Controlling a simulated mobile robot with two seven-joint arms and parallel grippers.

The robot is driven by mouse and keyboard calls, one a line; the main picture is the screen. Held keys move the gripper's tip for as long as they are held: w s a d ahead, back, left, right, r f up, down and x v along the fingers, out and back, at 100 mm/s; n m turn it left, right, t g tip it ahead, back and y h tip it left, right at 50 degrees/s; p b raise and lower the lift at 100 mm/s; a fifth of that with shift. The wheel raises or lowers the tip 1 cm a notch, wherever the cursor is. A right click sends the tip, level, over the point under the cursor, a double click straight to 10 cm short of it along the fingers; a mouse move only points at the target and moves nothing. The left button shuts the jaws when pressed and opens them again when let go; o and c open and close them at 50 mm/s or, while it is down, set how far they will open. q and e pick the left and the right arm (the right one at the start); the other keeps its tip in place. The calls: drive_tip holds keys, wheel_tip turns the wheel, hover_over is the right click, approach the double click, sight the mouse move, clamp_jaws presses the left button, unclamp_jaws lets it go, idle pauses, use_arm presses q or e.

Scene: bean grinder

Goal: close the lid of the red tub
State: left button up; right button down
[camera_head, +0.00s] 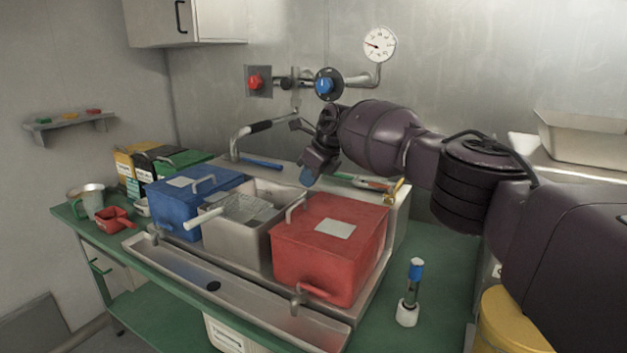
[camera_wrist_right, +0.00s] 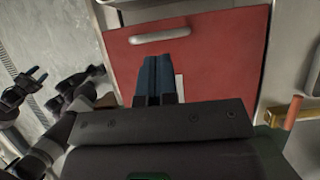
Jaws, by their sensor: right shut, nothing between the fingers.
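The red tub (camera_head: 315,267) stands at the right end of the metal sink unit. Its red lid (camera_head: 355,222), with a pale label and a grey handle (camera_head: 295,207), lies over the top and looks flat. The lid also fills much of the right wrist view (camera_wrist_right: 210,50), with its handle near the top. My right gripper (camera_head: 308,177) is above and behind the tub's rear left part, with blue fingertips pointing down. In the right wrist view its fingers (camera_wrist_right: 162,62) are together and empty, in front of the lid. Contact with the lid cannot be told.
Pipes and a blue valve (camera_head: 326,84) are on the wall behind.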

sight(299, 204)
drive_tip(key=shift+w+a+f+g+h+b, duration=0.2)
drive_tip(key=shift+f+b, duration=0.1)
drive_tip(key=shift+f, duration=0.15)
drive_tip(key=shift+w+a+f+g+h+b, duration=0.1)
drive_tip(key=shift+a+f+b, duration=0.1)
drive_tip(key=shift+f+b, duration=0.15)
drive_tip(key=shift+b+x, duration=1.1)
drive_tip(key=shift+x, duration=0.65)
drive_tip(key=shift+w+a+f, duration=0.15)
drive_tip(key=shift+a+f, duration=0.05)
drive_tip(key=shift+f, duration=0.2)
drive_tip(key=shift+b, duration=0.35)
drive_tip(key=shift+f, duration=0.1)
drive_tip(key=shift+a+f, duration=0.1)
